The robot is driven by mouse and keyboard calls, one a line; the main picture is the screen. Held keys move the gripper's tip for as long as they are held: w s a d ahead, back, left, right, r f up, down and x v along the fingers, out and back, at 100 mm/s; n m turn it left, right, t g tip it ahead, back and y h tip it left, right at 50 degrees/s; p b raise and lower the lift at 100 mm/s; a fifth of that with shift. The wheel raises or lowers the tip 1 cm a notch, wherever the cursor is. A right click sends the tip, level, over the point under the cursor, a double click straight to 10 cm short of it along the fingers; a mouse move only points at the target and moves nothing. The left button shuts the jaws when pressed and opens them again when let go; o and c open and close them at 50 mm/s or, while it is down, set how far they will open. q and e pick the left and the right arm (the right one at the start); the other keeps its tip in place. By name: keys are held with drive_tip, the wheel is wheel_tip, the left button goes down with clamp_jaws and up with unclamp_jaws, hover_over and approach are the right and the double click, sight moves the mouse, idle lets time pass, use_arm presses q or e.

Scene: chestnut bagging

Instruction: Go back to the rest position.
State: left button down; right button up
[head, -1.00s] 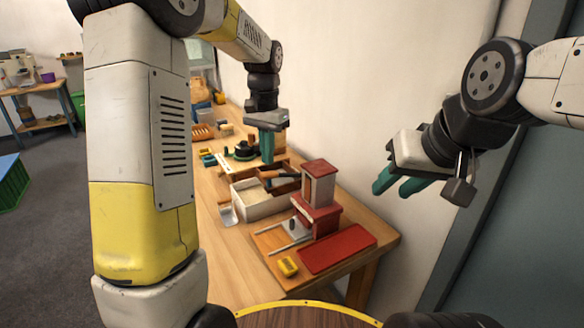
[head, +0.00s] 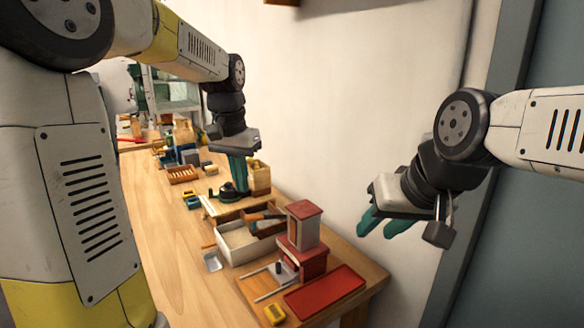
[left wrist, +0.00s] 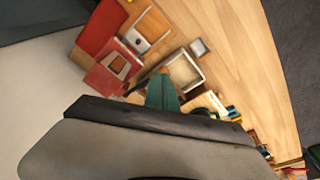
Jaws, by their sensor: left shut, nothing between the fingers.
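My left gripper (head: 238,180) has teal fingers pressed together, pointing down, with nothing between them. In the head view it hangs over the workbench (head: 165,240), in front of a dark green round tool. In the left wrist view its teal fingers (left wrist: 162,92) show beside a pale box. My right gripper (head: 382,222) is at the right, in front of the wall and off the bench's edge. Its two teal fingers stand apart, pointing down and left, with nothing seen between them.
On the bench are a red and cream dispenser (head: 302,238), a red tray (head: 325,292), a pale box (head: 232,252), a metal scoop (head: 212,261), a yellow item (head: 274,313) and a slotted wooden holder (head: 182,174). The bench's left strip is clear.

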use_arm(q)
drive_tip(key=s+a+n+t+h, duration=0.1)
drive_tip(key=s+n+t, duration=0.2)
drive_tip(key=s, duration=1.5)
drive_tip(key=shift+s+a+n+t, duration=0.15)
drive_tip(key=shift+s+n+t, duration=0.2)
drive_tip(key=shift+t, duration=0.55)
